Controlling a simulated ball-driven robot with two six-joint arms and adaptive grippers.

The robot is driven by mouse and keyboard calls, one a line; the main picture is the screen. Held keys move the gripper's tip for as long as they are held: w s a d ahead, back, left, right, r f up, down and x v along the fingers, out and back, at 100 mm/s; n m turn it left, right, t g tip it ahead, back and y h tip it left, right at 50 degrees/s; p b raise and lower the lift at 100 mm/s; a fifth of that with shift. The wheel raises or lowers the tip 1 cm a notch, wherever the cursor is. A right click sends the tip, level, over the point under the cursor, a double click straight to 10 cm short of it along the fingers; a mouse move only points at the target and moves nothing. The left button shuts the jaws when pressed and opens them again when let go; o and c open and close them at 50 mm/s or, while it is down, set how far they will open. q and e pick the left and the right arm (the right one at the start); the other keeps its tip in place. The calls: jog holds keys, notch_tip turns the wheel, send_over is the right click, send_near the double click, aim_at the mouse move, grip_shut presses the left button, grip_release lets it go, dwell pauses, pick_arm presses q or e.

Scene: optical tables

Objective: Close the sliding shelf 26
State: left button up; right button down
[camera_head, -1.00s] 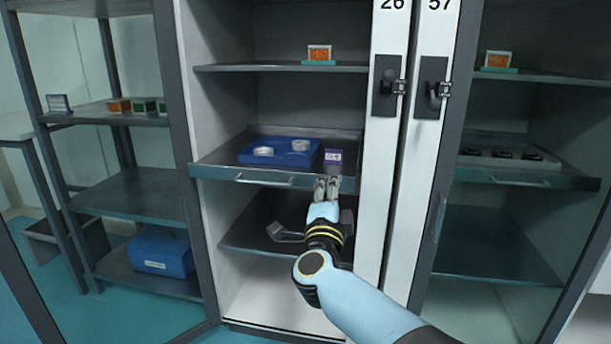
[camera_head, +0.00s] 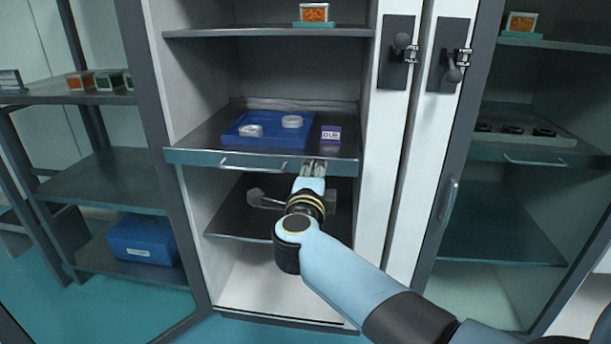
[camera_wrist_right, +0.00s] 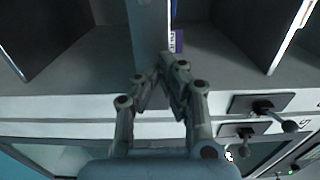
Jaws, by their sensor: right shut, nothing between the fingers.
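The sliding shelf (camera_head: 189,157) is a grey metal tray with a front lip and a bar handle, in the middle of the open cabinet. Its front edge sits out near the cabinet's front. A blue tray with two silvery rings and a small purple box (camera_head: 330,137) are on it. My right gripper (camera_head: 314,165) is at the lip, right of the handle, its fingers shut and empty. I cannot tell whether the fingertips touch the lip. The right wrist view shows the closed fingers (camera_wrist_right: 163,68) with the purple box beyond. My left gripper is not in view.
A fixed shelf (camera_head: 268,32) with an orange box is above, and a lower shelf (camera_head: 233,222) is below. The white cabinet door edges with black latches (camera_head: 397,53) stand at the right. A blue box (camera_head: 143,243) sits on the left rack.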

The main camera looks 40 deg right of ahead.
aim_at(322, 141)
jog(key=shift+w+d+r, duration=0.1)
jog(key=shift+w+d, duration=0.25)
jog(key=shift+d, duration=0.15)
jog(key=x, duration=1.3)
jog(key=shift+b, duration=0.35)
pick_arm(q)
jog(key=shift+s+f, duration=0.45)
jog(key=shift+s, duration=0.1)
pick_arm(e)
jog(key=shift+d+r, duration=0.15)
jog(key=shift+w, duration=0.1)
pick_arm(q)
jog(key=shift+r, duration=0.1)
